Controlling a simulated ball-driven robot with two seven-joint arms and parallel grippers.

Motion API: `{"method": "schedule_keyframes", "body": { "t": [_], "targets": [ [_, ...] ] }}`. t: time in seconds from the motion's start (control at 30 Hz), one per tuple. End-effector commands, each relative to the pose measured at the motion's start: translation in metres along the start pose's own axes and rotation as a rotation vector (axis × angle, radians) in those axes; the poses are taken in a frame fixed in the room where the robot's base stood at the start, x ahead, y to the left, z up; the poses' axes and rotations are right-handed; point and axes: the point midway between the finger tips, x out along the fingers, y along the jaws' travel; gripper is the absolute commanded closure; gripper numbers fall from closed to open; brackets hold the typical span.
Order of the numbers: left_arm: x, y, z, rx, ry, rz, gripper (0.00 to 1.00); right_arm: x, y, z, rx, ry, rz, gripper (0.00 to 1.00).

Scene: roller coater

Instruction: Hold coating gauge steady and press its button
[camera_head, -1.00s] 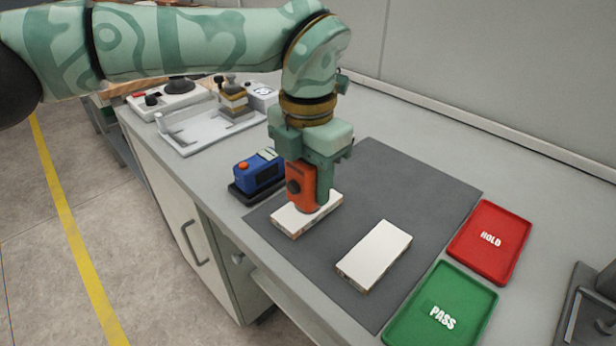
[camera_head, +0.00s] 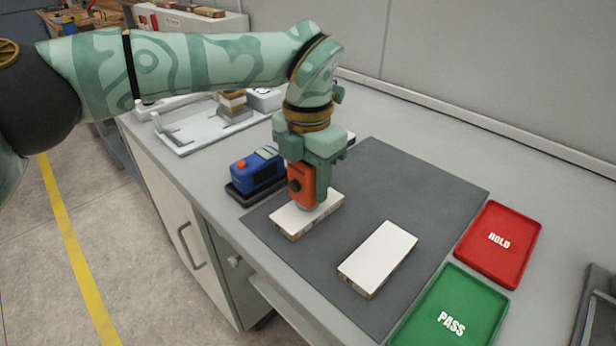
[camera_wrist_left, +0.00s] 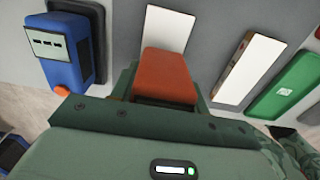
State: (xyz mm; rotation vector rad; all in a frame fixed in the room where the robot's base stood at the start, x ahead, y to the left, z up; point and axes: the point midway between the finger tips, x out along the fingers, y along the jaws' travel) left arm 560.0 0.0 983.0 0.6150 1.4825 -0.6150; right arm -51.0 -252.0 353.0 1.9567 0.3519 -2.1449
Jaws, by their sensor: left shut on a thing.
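The orange coating gauge (camera_head: 302,184) stands upright on the near-left white-topped block (camera_head: 290,219), with a dark round button on its side. It also shows in the left wrist view (camera_wrist_left: 165,75). My left gripper (camera_head: 310,180) comes down from above and is shut on the gauge. The gauge's lower end meets the block's top; whether it presses on it I cannot tell. A second white-topped block (camera_head: 378,257) lies to the right on the dark mat (camera_head: 420,190). My right gripper is not in view.
A blue device (camera_head: 257,172) with an orange button sits in a dark holder left of the mat. A red HOLD tray (camera_head: 520,225) and a green PASS tray (camera_head: 480,291) lie at the right. A pale tray (camera_head: 185,145) stands at the back left.

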Motion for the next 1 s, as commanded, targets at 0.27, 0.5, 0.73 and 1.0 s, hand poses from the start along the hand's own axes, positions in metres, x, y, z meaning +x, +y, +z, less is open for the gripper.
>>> {"method": "schedule_keyframes", "body": {
  "t": [0.27, 0.5, 0.73, 1.0],
  "targets": [
    [0.0003, 0.0, -0.0001, -0.001, -0.001, 0.0, 0.78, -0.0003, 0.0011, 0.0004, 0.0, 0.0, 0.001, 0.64],
    [0.0032, 0.0001, -0.0001, -0.001, -0.001, 0.0, 0.78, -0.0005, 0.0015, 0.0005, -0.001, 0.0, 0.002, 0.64],
    [0.0056, 0.0001, 0.0, -0.001, -0.001, 0.0, 0.78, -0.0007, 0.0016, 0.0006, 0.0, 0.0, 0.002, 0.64],
    [0.0055, 0.0001, -0.0001, -0.001, -0.001, 0.0, 0.78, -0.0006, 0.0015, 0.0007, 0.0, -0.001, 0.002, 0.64]
  ]
}}
